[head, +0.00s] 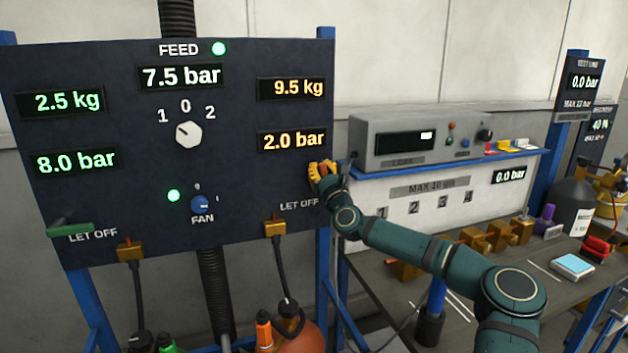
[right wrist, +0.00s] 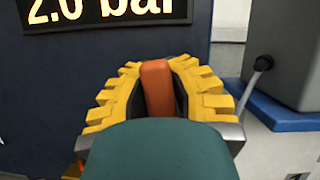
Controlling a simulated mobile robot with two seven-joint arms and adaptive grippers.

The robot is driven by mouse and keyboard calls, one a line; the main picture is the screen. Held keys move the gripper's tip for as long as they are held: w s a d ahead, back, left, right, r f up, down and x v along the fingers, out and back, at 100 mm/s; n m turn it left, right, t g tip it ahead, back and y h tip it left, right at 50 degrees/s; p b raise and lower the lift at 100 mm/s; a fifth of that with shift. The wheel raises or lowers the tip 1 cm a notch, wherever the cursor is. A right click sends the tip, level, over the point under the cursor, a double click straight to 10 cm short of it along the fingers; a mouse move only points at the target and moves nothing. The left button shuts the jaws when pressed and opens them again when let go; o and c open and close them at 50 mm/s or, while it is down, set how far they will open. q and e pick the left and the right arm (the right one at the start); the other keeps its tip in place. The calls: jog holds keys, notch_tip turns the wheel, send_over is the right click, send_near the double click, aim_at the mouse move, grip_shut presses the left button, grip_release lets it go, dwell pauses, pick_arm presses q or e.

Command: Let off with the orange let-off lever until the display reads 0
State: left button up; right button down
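The orange let-off lever (right wrist: 157,88) stands between the yellow fingers of my right gripper (right wrist: 157,85) in the right wrist view, with dark finger pads close on both sides of it. In the head view my right gripper (head: 323,174) is at the right edge of the dark panel (head: 120,210), above the LET OFF label, and hides the lever. The orange pressure display (head: 292,139) just above reads 2.0 bar. The orange weight display (head: 291,88) reads 9.5 kg. My left gripper is not in view.
A green lever (head: 72,228) sits at the panel's lower left; the green displays there read 2.5 kg and 8.0 bar. The feed display (head: 181,76) reads 7.5 bar. A grey bench device (head: 430,140) on a blue shelf stands close right of my gripper.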

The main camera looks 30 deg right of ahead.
jog(key=shift+s+d+f+m+h+b, duration=0.1)
jog(key=shift+d+f+m+h+b, duration=0.1)
jog(key=shift+d+m+h+b, duration=0.25)
jog(key=shift+s+d+f+m+h+b, duration=0.1)
jog(key=shift+d+f+m+h+b, duration=0.2)
jog(key=shift+m, duration=0.35)
jog(key=shift+a+r, duration=0.15)
jog(key=c, duration=0.8)
grip_release()
jog(key=shift+s+r, duration=0.2)
jog(key=shift+r, duration=0.05)
jog(key=shift+w, duration=0.1)
jog(key=v, duration=1.2)
jog(key=shift+r, duration=0.1)
